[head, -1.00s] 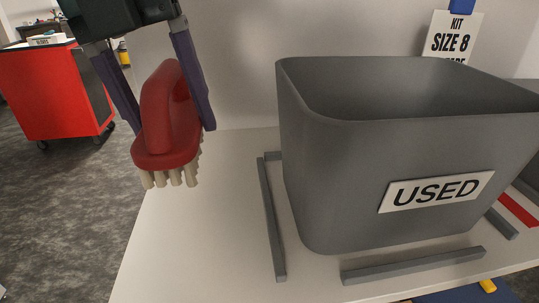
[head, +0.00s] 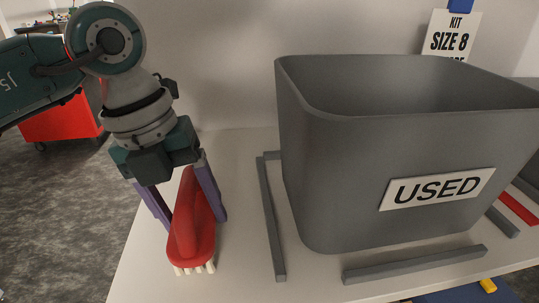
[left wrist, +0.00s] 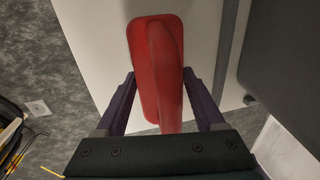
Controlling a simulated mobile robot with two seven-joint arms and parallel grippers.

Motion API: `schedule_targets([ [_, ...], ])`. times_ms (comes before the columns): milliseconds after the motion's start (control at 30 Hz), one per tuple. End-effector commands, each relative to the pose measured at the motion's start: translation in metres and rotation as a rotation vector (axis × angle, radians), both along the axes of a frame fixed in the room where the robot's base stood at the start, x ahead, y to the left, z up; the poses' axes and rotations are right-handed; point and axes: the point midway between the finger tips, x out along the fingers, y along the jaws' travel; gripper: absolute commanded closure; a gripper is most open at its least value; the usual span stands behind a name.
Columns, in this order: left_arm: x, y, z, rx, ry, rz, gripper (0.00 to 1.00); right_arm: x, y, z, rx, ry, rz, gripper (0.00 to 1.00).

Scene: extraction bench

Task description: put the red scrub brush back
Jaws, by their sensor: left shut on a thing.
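The red scrub brush (head: 192,235) has a raised red handle and pale bristles pointing down. It is over the white bench top (head: 237,235), left of the grey bin. My left gripper (head: 193,213) is shut on it, with one purple finger on each side. The brush also shows between the fingers in the left wrist view (left wrist: 155,65). I cannot tell whether the bristles touch the bench. My right gripper is not in view.
A big grey bin (head: 345,185) labelled "USED" stands on the right, with grey strips (head: 268,220) on the bench around its base. A sign reading "KIT SIZE 8" (head: 452,36) is behind it. A red cart (head: 62,120) stands on the floor at left.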

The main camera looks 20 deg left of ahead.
Motion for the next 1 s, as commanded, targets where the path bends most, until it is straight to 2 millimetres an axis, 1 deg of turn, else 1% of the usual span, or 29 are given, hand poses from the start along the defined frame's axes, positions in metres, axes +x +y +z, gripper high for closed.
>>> schedule_targets([
  [167, 0.000, 0.000, -0.004, 0.001, -0.001, 0.000, 0.81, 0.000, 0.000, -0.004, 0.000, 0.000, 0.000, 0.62],
  [200, 0.000, 0.000, -0.003, 0.001, -0.001, 0.000, 0.25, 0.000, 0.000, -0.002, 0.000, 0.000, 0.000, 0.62],
  [400, 0.000, 0.000, -0.002, 0.000, 0.000, 0.001, 0.02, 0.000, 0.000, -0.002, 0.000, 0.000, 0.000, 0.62],
  [433, 0.000, 0.000, -0.002, 0.000, 0.000, 0.001, 0.00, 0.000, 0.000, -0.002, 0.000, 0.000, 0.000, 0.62],
  [633, 0.000, 0.000, -0.002, 0.000, 0.000, 0.001, 0.00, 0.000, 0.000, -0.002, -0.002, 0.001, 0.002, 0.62],
  [767, 0.000, 0.001, 0.005, 0.000, -0.002, 0.000, 0.00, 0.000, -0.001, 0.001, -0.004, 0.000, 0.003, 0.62],
  [867, -0.001, 0.003, 0.020, 0.000, -0.004, 0.001, 0.00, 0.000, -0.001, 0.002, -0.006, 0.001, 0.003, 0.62],
  [1000, -0.003, 0.009, 0.052, 0.001, -0.006, 0.000, 0.00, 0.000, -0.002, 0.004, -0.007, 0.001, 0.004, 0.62],
])
